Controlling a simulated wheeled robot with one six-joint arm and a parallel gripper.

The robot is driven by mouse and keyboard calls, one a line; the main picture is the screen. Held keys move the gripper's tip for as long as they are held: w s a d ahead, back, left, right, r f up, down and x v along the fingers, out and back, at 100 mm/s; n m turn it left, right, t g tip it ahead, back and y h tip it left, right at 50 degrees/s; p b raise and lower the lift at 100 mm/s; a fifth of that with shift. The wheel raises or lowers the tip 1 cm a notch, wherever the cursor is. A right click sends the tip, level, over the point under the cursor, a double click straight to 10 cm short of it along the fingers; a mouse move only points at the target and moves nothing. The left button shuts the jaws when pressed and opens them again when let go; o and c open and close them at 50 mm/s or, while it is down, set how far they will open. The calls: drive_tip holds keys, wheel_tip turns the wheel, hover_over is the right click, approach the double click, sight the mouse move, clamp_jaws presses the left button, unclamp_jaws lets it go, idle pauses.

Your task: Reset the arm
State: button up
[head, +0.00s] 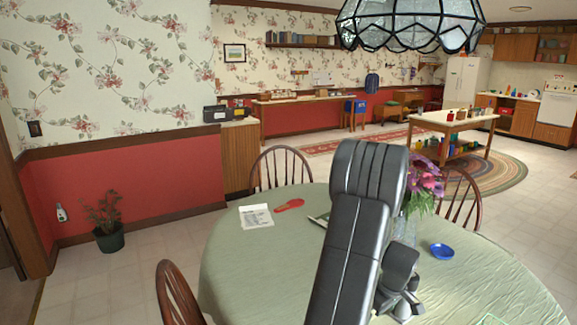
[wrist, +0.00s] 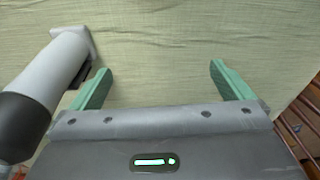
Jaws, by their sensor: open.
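My gripper (wrist: 158,82) is open in the wrist view, its two green fingers wide apart with nothing between them. Beyond the fingers is the pale green tablecloth of the round table (wrist: 160,40). A grey and black cylindrical part, which I cannot identify for sure, shows at the left of the wrist view. In the head view my dark arm rises over the table (head: 235,270) and hides part of it. My fingers cannot be made out in the head view.
On the table are a paper (head: 256,216), a red object (head: 289,205), a blue bowl (head: 442,251) and a vase of pink flowers (head: 424,185) close beside my arm. A glass lamp (head: 410,25) hangs above. Wooden chairs (head: 284,168) surround the table. The floor at left is mostly clear.

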drive_tip(key=shift+w+a+f+g+h+p, duration=0.55)
drive_tip(key=shift+w+f+g+p, duration=0.2)
drive_tip(key=shift+f+g, duration=0.1)
drive_tip(key=shift+w+a+f+g+h, duration=0.2)
drive_tip(key=shift+w+f+g+h, duration=0.2)
drive_tip(key=shift+f+g, duration=0.2)
drive_tip(key=shift+s, duration=0.1)
